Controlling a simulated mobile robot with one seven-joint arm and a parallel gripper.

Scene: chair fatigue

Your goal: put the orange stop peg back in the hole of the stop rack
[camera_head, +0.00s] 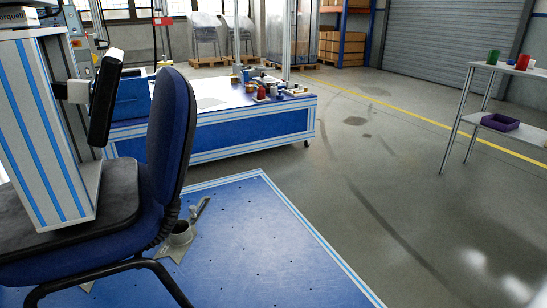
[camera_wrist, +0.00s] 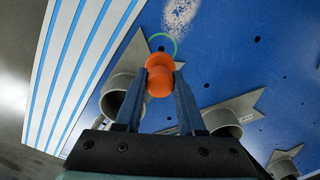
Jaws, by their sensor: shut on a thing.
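The orange stop peg (camera_wrist: 160,80) is in the wrist view, with a rounded head and a narrower neck. My gripper (camera_wrist: 159,76) is shut on it, one grey-blue finger on each side. Just beyond the peg, a thin green ring (camera_wrist: 176,40) shows against the blue perforated plate (camera_wrist: 225,55); the peg hides part of the ring. I cannot tell whether the ring marks the hole of the stop rack, and no rack is clearly recognisable. In the head view, neither my gripper nor the peg shows.
Grey cups on pointed plates stand near my fingers, one at left (camera_wrist: 118,95) and one at right (camera_wrist: 222,120). In the head view a dark blue chair (camera_head: 172,130) stands on the blue platform (camera_head: 250,240). A blue bench (camera_head: 220,130) with small items is behind.

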